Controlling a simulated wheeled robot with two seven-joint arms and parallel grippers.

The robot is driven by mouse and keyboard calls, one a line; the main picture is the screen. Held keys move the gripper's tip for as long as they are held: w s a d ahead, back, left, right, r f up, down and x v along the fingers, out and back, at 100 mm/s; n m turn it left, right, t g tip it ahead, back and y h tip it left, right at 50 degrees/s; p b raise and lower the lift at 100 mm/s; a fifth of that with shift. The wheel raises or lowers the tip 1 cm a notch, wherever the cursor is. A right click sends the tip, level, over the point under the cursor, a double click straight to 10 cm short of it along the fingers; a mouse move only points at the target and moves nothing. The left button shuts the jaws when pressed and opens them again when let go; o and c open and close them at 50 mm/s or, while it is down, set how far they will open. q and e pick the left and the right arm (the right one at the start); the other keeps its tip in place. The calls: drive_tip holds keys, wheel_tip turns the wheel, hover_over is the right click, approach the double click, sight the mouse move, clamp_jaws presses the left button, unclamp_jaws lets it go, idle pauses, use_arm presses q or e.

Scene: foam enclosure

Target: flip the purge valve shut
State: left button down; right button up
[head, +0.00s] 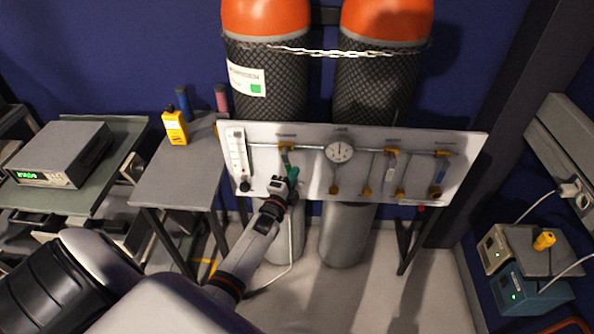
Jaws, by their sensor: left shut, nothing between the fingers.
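A pale valve panel (316,170) stands in front of two gas cylinders. Its upper pipe carries several brass valves. The left valve (286,149) has a green handle pointing down, its lower part close to my gripper. A valve right of the gauge (391,153) has a pale handle hanging down. The far right valve has a blue handle (437,174), also roughly downward. The labels are too small to read, so I cannot tell which is the purge valve. My left gripper (287,181) is shut and empty at the green handle; contact is unclear. My right gripper is out of view.
A round gauge (340,150) and a flowmeter (238,152) are on the panel. A chain (330,53) crosses the orange-topped cylinders. A grey table (178,180) with a yellow meter (175,127) stands left. A cart with boxes (530,290) stands lower right.

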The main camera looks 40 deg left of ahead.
use_arm(q)
drive_tip(key=shift+s+a+f+m+g, duration=0.15)
drive_tip(key=shift+a+m+g, duration=0.1)
drive_tip(key=shift+m, duration=0.35)
drive_tip(key=shift+s+a+m+g, duration=0.15)
drive_tip(key=shift+a+m, duration=0.1)
drive_tip(key=shift+m, duration=0.35)
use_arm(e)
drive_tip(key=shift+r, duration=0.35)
use_arm(q)
drive_tip(key=shift+p, duration=0.3)
drive_tip(key=shift+w, duration=0.1)
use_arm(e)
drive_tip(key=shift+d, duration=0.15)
